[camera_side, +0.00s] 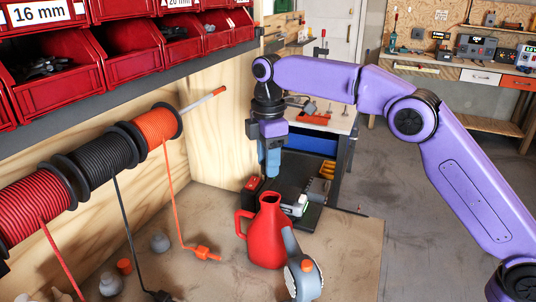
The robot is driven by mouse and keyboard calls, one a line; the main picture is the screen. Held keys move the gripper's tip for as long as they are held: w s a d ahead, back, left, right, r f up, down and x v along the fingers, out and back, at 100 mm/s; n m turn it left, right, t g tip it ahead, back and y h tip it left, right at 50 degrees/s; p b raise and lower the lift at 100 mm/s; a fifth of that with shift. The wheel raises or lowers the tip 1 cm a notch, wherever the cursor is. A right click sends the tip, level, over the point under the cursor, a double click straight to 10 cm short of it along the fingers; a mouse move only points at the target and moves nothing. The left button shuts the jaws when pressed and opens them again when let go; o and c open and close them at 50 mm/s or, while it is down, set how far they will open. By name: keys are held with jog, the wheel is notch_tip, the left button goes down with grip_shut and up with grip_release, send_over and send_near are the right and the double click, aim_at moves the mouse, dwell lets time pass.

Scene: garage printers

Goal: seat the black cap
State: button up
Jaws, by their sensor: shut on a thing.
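My gripper (271,172), with blue fingers, points straight down above a red jug (266,238). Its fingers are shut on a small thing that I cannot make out. No black cap stands out; a dark machine lies right behind the fingertips, so a black thing there would be hard to see. The jug stands upright on the brown bench with its handle to the left.
A grey and orange tool (303,274) stands close in front of the jug. An orange connector (203,253) on a cable lies to its left. The black machine (290,180) is behind. Cable spools (105,150) and red bins (130,55) fill the left.

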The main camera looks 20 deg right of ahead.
send_over(268, 197)
jog(key=shift+f, duration=2.9)
jog(key=shift+f, duration=0.7)
jog(key=o, duration=1.1)
notch_tip(268, 197, up, 11)
jog(key=shift+r, duration=0.15)
jog(key=shift+s+d+r, duration=0.1)
jog(key=shift+r, duration=0.2)
